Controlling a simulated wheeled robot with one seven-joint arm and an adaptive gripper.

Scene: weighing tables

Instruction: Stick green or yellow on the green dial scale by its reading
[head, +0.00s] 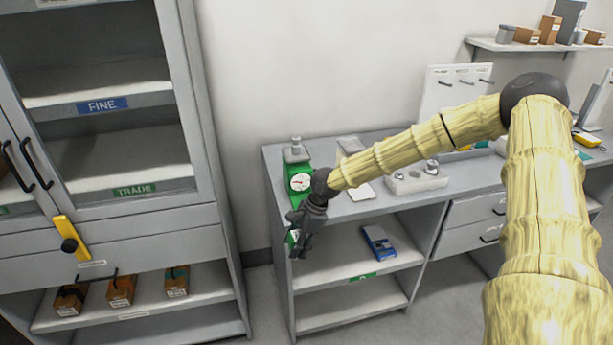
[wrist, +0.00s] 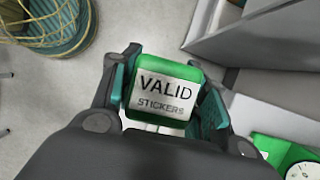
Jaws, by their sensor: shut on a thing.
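The green dial scale (head: 299,167) stands at the left end of the grey table. It has a round white dial with a red mark, and a grey weight (head: 296,146) sits on top. The dial is too small to read. Part of the scale also shows at the lower right of the wrist view (wrist: 270,148). My gripper (head: 297,232) is in front of the table's left end, just below the scale's dial. It is shut on a green block with a white label reading VALID STICKERS (wrist: 163,97). I cannot make out a yellow sticker holder.
The grey table (head: 345,215) has open shelves with a blue device (head: 378,242). A tall cabinet (head: 185,120) is at the left. A round basket (wrist: 45,25) stands on the floor, otherwise mostly clear.

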